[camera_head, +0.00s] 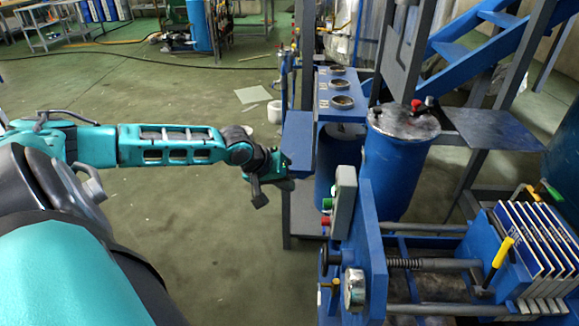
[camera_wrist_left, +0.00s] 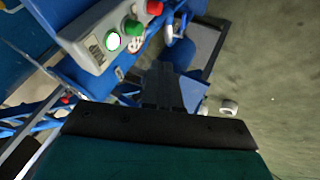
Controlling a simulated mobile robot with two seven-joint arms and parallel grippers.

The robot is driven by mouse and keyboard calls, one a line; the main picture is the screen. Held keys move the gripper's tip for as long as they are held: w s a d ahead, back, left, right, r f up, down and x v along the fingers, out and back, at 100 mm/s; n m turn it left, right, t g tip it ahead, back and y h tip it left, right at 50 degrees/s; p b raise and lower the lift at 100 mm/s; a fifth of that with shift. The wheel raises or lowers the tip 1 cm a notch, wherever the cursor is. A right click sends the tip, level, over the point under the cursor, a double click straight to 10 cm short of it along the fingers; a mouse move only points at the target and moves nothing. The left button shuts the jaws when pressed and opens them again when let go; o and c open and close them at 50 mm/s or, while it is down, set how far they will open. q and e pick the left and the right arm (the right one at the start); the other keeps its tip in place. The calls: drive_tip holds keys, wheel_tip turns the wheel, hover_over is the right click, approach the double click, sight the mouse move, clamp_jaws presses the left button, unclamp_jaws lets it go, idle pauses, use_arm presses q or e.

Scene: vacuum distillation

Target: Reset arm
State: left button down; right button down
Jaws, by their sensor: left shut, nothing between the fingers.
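My left arm (camera_head: 170,145) reaches in from the left side of the head view, stretched out nearly level over the green floor. Its gripper (camera_head: 272,188) is at the near left side of the blue stand, with a small gap visible in the picture; the exact distance cannot be told. In the left wrist view the dark fingers (camera_wrist_left: 162,85) are together and hold nothing. My right gripper is not in view.
A grey control box (camera_head: 343,202) with green and red buttons sits on the blue press right of the gripper; it also shows in the left wrist view (camera_wrist_left: 95,40). A blue barrel (camera_head: 397,165) stands behind. Open floor (camera_head: 220,245) lies below the arm.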

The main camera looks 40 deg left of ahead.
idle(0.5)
use_arm(q)
drive_tip(key=s+d+f+m+g+h, duration=0.1)
drive_tip(key=s+d+f+m, duration=0.3)
drive_tip(key=d, duration=0.5)
drive_tip(key=s+d+f+m+g+h, duration=0.1)
drive_tip(key=s+d+f+m, duration=0.2)
drive_tip(key=s+d, duration=0.5)
drive_tip(key=s+d+r+m+g+y, duration=0.1)
drive_tip(key=s+d+r+g+y, duration=0.2)
drive_tip(key=s, duration=0.7)
drive_tip(key=w+d+f+m+t+h, duration=0.1)
drive_tip(key=w+d+f+t, duration=0.3)
drive_tip(key=w+f+t, duration=0.3)
drive_tip(key=shift+w+d+f+t+h, duration=0.2)
drive_tip(key=shift+w+f+t+h, duration=0.1)
drive_tip(key=shift+f+t, duration=0.5)
